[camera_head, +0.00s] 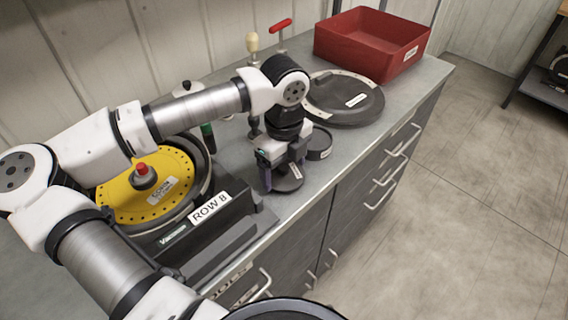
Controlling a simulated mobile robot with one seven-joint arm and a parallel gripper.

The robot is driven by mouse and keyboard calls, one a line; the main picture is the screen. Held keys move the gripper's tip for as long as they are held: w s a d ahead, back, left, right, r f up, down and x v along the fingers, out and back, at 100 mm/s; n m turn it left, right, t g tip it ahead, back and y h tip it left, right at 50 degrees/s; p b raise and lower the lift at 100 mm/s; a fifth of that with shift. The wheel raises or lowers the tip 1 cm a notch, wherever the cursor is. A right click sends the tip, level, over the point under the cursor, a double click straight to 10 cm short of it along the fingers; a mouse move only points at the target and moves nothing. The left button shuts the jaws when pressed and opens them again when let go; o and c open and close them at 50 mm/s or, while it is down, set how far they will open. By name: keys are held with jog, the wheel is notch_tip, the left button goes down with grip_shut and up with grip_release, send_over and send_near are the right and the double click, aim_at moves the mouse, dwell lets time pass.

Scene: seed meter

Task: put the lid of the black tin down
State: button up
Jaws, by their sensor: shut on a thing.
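My gripper (283,178) points down over the front part of the counter, with its fingers shut on the dark round lid (288,184), which carries a small pale label. I cannot tell whether the lid touches the counter or hangs just above it. The black tin (320,154), low and round with a small label, stands just right of and behind my gripper. My gripper hides part of the tin's left side.
The seed meter (211,232) with a yellow disc (132,196) and ROW 8 label stands left. A large dark round cover (345,108) and a red bin (372,45) are behind right. Hand tools stand at the back. The counter's front edge (322,192) is close.

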aim_at(284, 167)
jog(key=shift+f+b, duration=0.3)
jog(key=o, duration=0.9)
jog(key=shift+r, duration=0.1)
notch_tip(284, 167, up, 12)
jog(key=b, duration=0.1)
jog(key=shift+r, duration=0.15)
jog(key=shift+s, duration=0.1)
